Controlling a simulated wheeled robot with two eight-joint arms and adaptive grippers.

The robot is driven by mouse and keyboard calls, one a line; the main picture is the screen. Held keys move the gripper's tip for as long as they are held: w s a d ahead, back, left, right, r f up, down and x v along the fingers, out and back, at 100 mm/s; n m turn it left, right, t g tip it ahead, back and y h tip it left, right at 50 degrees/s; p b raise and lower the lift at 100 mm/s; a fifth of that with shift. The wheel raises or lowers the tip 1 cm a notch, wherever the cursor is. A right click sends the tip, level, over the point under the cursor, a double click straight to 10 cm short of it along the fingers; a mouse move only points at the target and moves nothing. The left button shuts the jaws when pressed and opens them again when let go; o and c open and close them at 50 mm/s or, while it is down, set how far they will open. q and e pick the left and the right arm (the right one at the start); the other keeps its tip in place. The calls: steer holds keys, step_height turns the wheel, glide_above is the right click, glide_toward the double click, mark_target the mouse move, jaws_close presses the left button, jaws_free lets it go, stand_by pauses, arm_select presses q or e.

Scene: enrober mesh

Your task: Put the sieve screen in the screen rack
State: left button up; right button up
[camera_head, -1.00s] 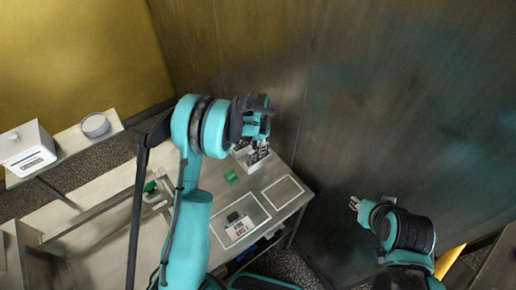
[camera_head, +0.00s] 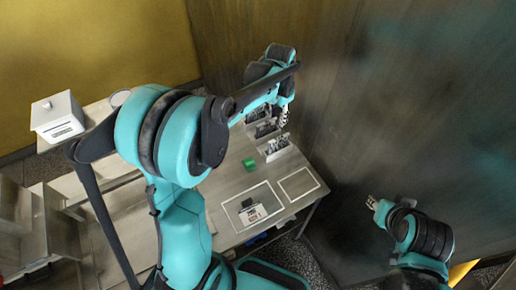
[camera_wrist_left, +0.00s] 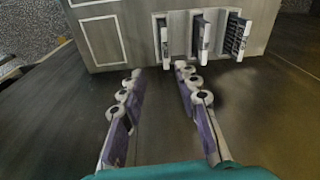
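My left gripper (camera_wrist_left: 158,76) is open in the left wrist view, with nothing between its fingers. Three upright pale-framed pieces stand in a row at the table edge beyond the fingertips: a left one (camera_wrist_left: 164,42), a middle one (camera_wrist_left: 201,36) and a right one (camera_wrist_left: 238,36) with a dark mesh-like face. I cannot tell which is the sieve screen and which belong to the rack. In the head view my left gripper (camera_head: 284,112) is beside this row (camera_head: 275,147) and partly covers it. My right gripper (camera_head: 372,202) is away from the table; its fingers are too small to judge.
The table has two white outlined rectangles, one bare (camera_head: 299,184) and one holding a labelled card (camera_head: 252,214) with a dark object. A green block (camera_head: 249,164) lies near the row. A white box (camera_head: 57,117) stands at left. A dark wall rises behind.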

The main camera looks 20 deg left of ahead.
arm_select(q)
steer(key=s+r+n+t, duration=0.2)
steer(key=s+n+t, duration=0.1)
steer(key=s, duration=0.8)
steer(key=s+r+n+t, duration=0.2)
steer(key=s+n, duration=0.1)
steer(key=s, duration=0.7)
steer(key=shift+s+r+t, duration=0.3)
steer(key=shift+s+t, duration=0.1)
arm_select(e)
steer(key=shift+s, duration=0.15)
